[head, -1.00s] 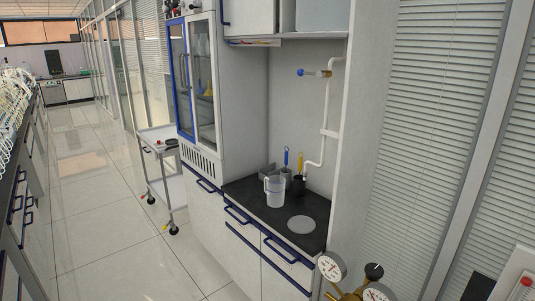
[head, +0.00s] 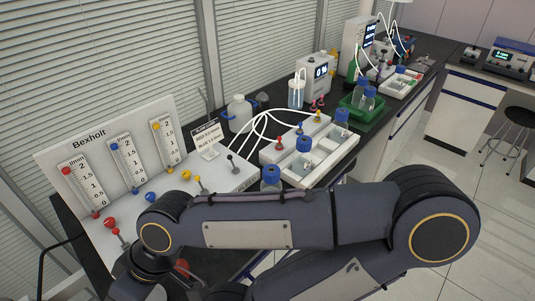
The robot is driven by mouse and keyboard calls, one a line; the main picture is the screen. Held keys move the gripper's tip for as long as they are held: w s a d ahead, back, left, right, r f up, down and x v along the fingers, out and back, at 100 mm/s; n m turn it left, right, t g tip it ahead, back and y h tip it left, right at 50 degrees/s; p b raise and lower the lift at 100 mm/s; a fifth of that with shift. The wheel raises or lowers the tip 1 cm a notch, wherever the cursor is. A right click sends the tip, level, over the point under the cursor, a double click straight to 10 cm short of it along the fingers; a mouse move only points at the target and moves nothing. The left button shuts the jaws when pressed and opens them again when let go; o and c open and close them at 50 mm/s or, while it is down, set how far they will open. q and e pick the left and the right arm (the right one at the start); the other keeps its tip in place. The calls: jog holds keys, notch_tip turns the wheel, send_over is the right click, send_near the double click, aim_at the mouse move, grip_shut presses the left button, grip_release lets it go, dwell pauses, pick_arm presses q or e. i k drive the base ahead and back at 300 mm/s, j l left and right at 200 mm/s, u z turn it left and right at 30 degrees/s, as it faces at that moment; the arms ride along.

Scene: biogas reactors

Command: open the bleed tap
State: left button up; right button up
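A white flow panel (head: 110,150) marked Bexholt stands at the left of the head view, with red, blue and yellow flow scales. On its white base are small taps: a red tap (head: 110,222), a blue tap (head: 150,196), a yellow tap (head: 197,179) and a dark-knobbed lever (head: 231,160) at the right end. Lettering on the base's front edge near that lever is too small to read surely, so I cannot tell which is the bleed tap. My arm crosses the foreground, its wrist low at the left, before the base. No gripper fingers show.
A small sign (head: 207,136) stands on the base. A white jug (head: 240,113), a display unit (head: 316,75) and a green tray (head: 361,107) stand farther back.

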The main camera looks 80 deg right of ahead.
aim_at(230, 156)
jog(key=z, duration=2.35)
jog(key=i+l+z, duration=0.15)
jog(key=i+l+u, duration=0.1)
jog(key=l+u, duration=0.15)
jog(key=u, duration=1.3)
jog(key=i+l, duration=0.05)
